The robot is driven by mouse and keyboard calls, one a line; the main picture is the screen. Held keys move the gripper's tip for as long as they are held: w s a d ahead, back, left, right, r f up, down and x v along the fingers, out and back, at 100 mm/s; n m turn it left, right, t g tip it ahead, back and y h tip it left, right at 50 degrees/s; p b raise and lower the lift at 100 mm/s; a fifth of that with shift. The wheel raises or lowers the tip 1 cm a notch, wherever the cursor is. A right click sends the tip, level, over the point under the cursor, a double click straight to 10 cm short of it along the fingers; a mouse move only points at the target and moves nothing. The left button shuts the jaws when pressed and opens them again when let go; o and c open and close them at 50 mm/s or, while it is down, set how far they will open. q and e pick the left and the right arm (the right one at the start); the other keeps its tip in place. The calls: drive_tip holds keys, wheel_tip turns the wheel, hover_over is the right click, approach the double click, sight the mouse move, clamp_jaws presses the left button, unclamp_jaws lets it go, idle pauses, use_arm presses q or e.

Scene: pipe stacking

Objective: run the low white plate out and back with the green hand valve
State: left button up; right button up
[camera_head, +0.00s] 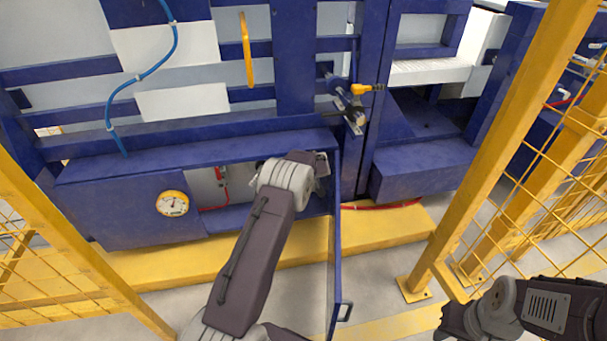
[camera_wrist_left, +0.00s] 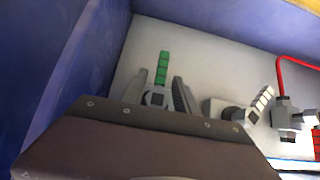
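The low white plate (camera_head: 182,102) is on the blue machine, below a second white plate (camera_head: 165,45). The green hand valve's handle (camera_wrist_left: 163,68) points up in the left wrist view, inside the cabinet. My left gripper (camera_wrist_left: 160,82) is open, with its two fingers apart on either side of the handle's line. I cannot tell whether they touch it. In the head view my left arm reaches into the cabinet, and the valve is hidden behind it. My right gripper (camera_head: 450,322) is at the bottom right, away from the machine, and its fingers are not clear.
The open blue cabinet door (camera_head: 336,250) stands close to the right of my left arm. A pressure gauge (camera_head: 172,203) is on the cabinet front. A grey fitting with a red hose (camera_wrist_left: 288,112) lies right of the valve. Yellow fence posts (camera_head: 505,150) stand at the right.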

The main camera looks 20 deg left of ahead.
use_arm(q)
drive_tip(key=shift+x, duration=0.9)
clamp_jaws()
drive_tip(key=shift+w+r, duration=0.1)
drive_tip(key=shift+r, duration=0.1)
idle(0.6)
